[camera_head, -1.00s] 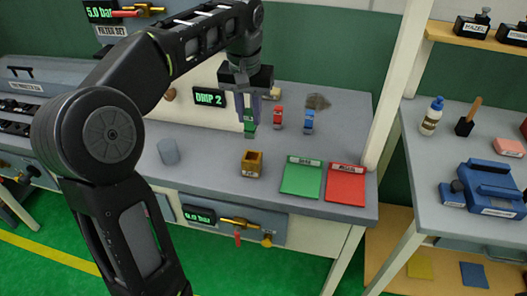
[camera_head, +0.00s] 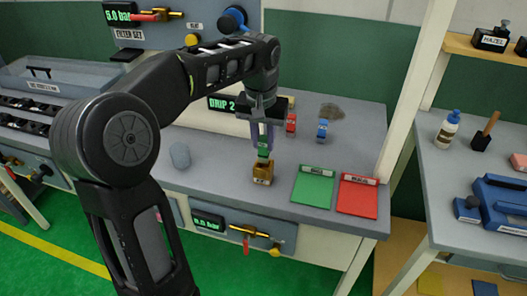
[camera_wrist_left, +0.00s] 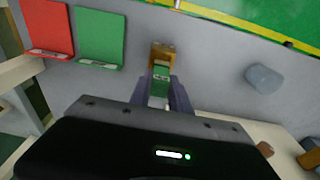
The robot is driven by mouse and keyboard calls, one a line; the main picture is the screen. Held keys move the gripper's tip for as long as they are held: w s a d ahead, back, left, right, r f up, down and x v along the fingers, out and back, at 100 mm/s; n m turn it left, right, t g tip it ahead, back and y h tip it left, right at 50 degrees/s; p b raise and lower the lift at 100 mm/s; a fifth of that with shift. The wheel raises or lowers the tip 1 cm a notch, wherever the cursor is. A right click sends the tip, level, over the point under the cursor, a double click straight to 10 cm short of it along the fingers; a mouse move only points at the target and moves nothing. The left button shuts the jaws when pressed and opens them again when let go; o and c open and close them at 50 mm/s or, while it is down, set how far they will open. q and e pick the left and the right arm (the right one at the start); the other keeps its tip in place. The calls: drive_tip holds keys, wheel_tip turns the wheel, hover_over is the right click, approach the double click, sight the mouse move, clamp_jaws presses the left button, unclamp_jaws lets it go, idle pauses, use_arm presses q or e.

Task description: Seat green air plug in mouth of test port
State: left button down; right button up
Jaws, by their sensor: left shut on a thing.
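The green air plug (camera_head: 263,151) is held between the fingers of my left gripper (camera_head: 262,140), which is shut on it. The plug also shows between the fingertips in the left wrist view (camera_wrist_left: 160,84). The brass-coloured test port (camera_head: 262,174) stands on the grey bench. The plug is upright, with its lower end at or just above the port's mouth; I cannot tell whether it has entered. In the left wrist view the port (camera_wrist_left: 162,53) lies just beyond the plug. My right gripper is not in view.
A red plug (camera_head: 291,124) and a blue plug (camera_head: 322,129) stand behind the port. A green mat (camera_head: 312,187) and a red mat (camera_head: 357,196) lie to its right. A grey cylinder (camera_head: 180,156) stands to its left. Bench space around the port is clear.

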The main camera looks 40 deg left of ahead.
sight(263, 162)
use_arm(q)
drive_tip(key=shift+f, duration=0.1)
wheel_tip(263, 162, down, 4)
drive_tip(key=shift+r, duration=0.2)
drive_tip(key=shift+f, duration=0.15)
drive_tip(key=c, duration=1.2)
unclamp_jaws()
